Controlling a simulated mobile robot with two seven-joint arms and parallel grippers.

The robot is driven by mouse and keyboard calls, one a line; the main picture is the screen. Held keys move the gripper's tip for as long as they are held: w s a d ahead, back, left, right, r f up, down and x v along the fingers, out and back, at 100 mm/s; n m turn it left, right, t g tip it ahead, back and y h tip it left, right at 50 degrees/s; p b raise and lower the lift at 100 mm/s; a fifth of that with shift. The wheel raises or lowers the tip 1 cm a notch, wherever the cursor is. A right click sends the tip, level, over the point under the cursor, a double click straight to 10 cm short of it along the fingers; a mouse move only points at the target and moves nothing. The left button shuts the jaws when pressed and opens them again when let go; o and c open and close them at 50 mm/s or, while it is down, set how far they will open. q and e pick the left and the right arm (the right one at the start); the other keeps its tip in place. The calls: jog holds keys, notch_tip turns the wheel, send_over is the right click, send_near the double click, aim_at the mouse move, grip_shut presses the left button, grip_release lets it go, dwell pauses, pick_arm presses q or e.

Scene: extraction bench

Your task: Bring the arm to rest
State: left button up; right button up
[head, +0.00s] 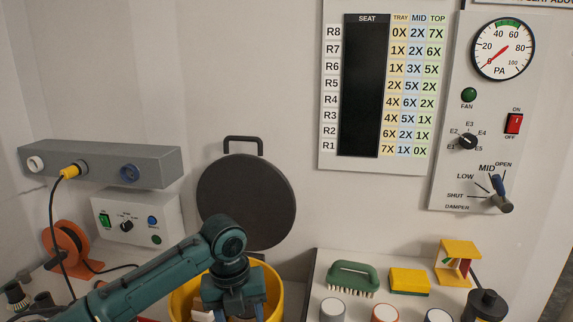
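My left arm, teal, comes in from the lower left and bends down at its wrist. My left gripper (232,304) points down over or inside a yellow round container (183,300) at the bottom edge of the head view. Its fingertips are cut off by the frame, so I cannot tell whether it is open or shut. A small whitish thing (203,315) shows beside it; whether it is held cannot be told. My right gripper is not in view.
Behind the arm stand a dark round lid (246,195), a white control box (128,222) and a grey socket bar (100,163). An orange cable reel (66,250) is at left. At right, a tray (315,285) bears a green brush (350,277), yellow sponge (410,281) and several jars.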

pick_arm(q)
jog(key=s+d+f+n+t+h, duration=0.2)
jog(key=s+d+f+n+h, duration=0.15)
jog(key=f+n, duration=0.35)
jog(key=s+d+f+n+t+h, duration=0.2)
jog(key=s+d+f+n, duration=0.15)
jog(key=f+n, duration=0.35)
jog(key=s+a+f+n+t+y, duration=0.1)
jog(key=s+a+f+n+t, duration=0.2)
jog(key=s+a+n, duration=0.3)
jog(key=s+a+f+n+t+y, duration=0.2)
jog(key=s+a+n, duration=0.4)
jog(key=n, duration=0.5)
jog(key=shift+s+a+f+n+t, duration=0.3)
jog(key=shift+s+a+f+t, duration=0.15)
jog(key=shift+a, duration=0.3)
jog(key=shift+c, duration=0.3)
